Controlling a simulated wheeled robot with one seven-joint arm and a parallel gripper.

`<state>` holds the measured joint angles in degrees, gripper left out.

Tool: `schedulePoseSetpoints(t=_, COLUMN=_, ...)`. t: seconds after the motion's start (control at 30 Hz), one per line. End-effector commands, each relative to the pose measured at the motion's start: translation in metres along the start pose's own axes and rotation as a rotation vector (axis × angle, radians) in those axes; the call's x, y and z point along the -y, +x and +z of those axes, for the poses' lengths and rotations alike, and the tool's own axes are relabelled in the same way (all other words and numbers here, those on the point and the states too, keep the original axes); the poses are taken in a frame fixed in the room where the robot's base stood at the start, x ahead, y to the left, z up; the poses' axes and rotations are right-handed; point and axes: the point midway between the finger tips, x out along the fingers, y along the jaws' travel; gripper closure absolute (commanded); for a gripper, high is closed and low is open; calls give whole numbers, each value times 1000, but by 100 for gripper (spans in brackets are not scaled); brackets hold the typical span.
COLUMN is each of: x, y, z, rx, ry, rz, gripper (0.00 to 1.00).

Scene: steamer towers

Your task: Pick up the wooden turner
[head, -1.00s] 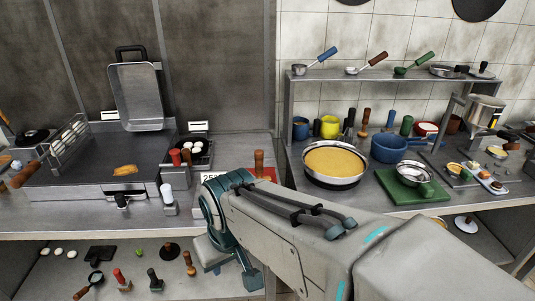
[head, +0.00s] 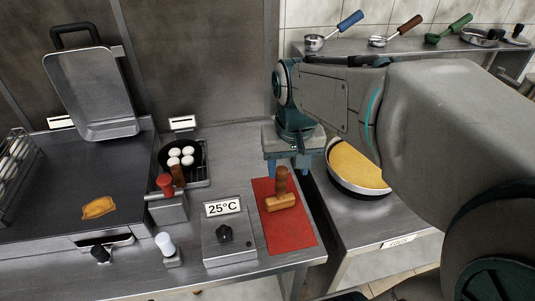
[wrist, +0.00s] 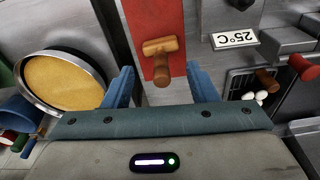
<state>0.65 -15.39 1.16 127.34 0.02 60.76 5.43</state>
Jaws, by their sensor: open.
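A wooden tool with a short handle and a blocky wooden head, which appears to be the turner (head: 280,201), sits on a red mat (head: 290,235). Its handle points upward. In the wrist view the wooden turner (wrist: 159,49) lies between the lines of my two blue fingers, beyond the tips. My gripper (head: 288,163) is open and empty, above and behind the turner, near the mat's far edge. It also shows in the wrist view (wrist: 163,78). The fingers appear apart from the turner.
A 25°C display box (head: 229,235) stands left of the mat. A round pan with yellow filling (head: 358,168) is to the right, across a counter gap.

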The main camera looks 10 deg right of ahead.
Motion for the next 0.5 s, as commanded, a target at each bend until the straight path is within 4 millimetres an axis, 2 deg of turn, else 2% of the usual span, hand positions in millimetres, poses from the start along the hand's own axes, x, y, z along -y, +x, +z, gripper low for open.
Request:
schedulePoseSetpoints(t=0.03, x=-1, y=-8, z=-17, rx=27, ry=23, rz=3, gripper=48)
schedulePoseSetpoints(t=0.1, x=-2, y=-14, z=-36, rx=58, ry=50, rz=7, gripper=48)
schedulePoseSetpoints(t=0.23, x=-1, y=-20, z=-60, rx=101, ry=85, rz=11, gripper=48)
schedulePoseSetpoints(t=0.37, x=0, y=-21, z=-72, rx=124, ry=98, rz=13, gripper=48)
schedulePoseSetpoints(t=0.5, x=1, y=-4, z=-71, rx=132, ry=99, rz=14, gripper=48)
